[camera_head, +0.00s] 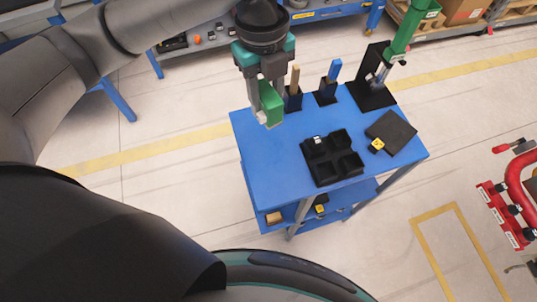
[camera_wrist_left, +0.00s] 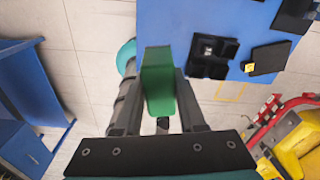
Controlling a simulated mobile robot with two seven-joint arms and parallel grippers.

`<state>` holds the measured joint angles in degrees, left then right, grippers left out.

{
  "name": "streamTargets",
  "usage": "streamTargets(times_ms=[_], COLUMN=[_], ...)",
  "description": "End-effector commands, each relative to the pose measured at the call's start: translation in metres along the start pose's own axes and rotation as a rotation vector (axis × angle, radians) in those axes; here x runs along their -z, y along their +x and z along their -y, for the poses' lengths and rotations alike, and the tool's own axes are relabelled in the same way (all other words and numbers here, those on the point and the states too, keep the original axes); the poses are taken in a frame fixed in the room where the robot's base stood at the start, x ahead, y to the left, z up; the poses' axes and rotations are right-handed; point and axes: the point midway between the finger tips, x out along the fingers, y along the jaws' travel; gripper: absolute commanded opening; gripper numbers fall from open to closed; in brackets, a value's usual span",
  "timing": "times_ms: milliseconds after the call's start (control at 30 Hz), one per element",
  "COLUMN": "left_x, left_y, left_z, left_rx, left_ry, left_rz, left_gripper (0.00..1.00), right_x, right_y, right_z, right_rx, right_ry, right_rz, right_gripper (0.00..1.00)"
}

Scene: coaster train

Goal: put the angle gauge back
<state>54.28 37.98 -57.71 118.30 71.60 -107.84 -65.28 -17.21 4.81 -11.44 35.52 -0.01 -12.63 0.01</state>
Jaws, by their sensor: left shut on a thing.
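My left gripper (camera_head: 264,108) is shut on a green, flat piece that I take to be the angle gauge (camera_head: 270,101). It is over the left back part of the blue table (camera_head: 265,155); I cannot tell how far above the top it is. In the left wrist view the green piece (camera_wrist_left: 158,75) sits between the two dark fingers (camera_wrist_left: 160,110). To the right of the gripper stand two black holders, one with a wooden-coloured piece (camera_head: 295,77) and one with a blue piece (camera_head: 334,70). My right gripper is not in view.
A black compartment tray (camera_head: 313,172) holds a small white-marked item. A black plate (camera_head: 396,129) lies right of it, with a yellow block (camera_head: 377,145) at its edge. A green press (camera_head: 405,32) rises at the back right. The table's front left is clear.

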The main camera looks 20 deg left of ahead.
Motion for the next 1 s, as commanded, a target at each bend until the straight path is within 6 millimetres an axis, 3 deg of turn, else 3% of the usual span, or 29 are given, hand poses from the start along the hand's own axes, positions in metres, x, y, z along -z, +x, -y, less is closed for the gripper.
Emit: streamTargets(times_ms=[267,367,800,1000], left_x=[0.003,0.002,-0.004,-0.005], left_y=[0.003,0.021,0.135,0.155], left_z=[0.002,0.001,0.001,0.001], left_rx=[-0.017,-0.021,-0.019,-0.017], left_ry=[0.188,0.195,0.192,0.194], left_rz=[-0.006,-0.008,-0.007,-0.005], left_gripper=[0.00,0.00,0.00,0.00], right_x=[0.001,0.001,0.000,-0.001], right_y=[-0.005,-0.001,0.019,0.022], right_z=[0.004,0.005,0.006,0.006], right_rx=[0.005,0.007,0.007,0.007], right_ry=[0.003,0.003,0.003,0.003], right_rz=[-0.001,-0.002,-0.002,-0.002], right_gripper=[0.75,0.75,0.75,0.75])
